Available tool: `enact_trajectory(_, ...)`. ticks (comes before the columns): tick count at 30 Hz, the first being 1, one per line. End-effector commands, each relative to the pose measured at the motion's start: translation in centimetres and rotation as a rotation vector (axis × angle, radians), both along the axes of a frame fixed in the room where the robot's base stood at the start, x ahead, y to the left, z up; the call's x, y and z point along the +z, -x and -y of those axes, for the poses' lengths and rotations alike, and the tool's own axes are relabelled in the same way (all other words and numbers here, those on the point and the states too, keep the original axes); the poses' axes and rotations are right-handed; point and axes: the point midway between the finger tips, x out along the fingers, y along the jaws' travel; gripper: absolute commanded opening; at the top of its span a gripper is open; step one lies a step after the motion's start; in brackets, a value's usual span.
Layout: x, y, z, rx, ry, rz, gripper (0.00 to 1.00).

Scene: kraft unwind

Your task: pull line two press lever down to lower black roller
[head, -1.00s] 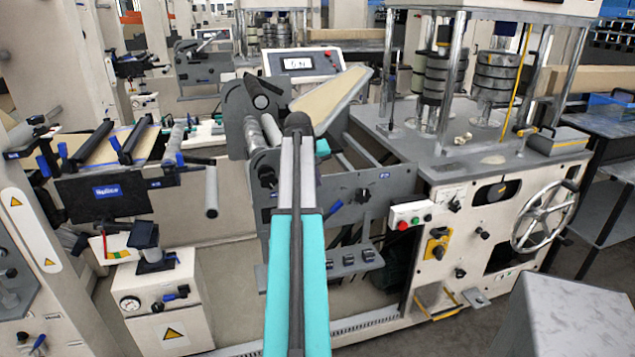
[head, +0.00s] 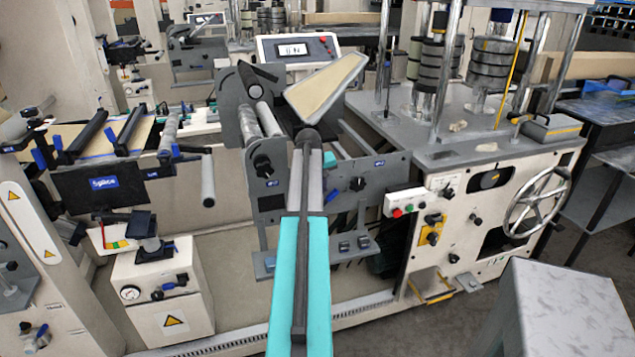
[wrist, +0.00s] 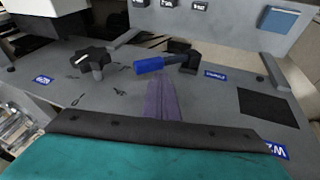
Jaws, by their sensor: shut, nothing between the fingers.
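In the wrist view, a short lever with a blue handle (wrist: 150,65) and a dark pivot lies nearly level across a grey panel (wrist: 110,100). My gripper (wrist: 161,82) is shut and empty; its fingertips overlap the panel just below the handle in the picture. I cannot tell whether they touch it. In the head view, a small blue handle (head: 331,195) shows on the grey side panel beside my arm. My arm hides part of that panel and the gripper itself. A dark cylinder (head: 259,78) sits at the panel's upper left; I cannot tell whether it is the black roller.
A black knob (wrist: 92,57) stands left of the lever in the wrist view. A slanted kraft-coloured plate (head: 325,88) and a display box (head: 297,48) stand behind the panel. A press with a handwheel (head: 537,205) is to the right, a white cabinet (head: 160,295) lower left.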

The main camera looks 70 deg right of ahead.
Motion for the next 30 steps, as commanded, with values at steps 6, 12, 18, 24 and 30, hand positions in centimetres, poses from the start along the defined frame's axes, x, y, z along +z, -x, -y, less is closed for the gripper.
enact_trajectory(6,-0.5,0.6,0.5,-0.001,-0.001,0.000,0.00)
enact_trajectory(12,-0.6,0.7,0.5,-0.001,0.000,0.000,0.00)
enact_trajectory(18,-0.6,0.8,0.3,-0.003,-0.001,0.001,0.00)
enact_trajectory(24,-0.6,0.5,0.6,0.001,-0.010,0.013,0.00)
enact_trajectory(30,-0.7,-0.4,0.4,0.019,-0.037,0.044,0.00)
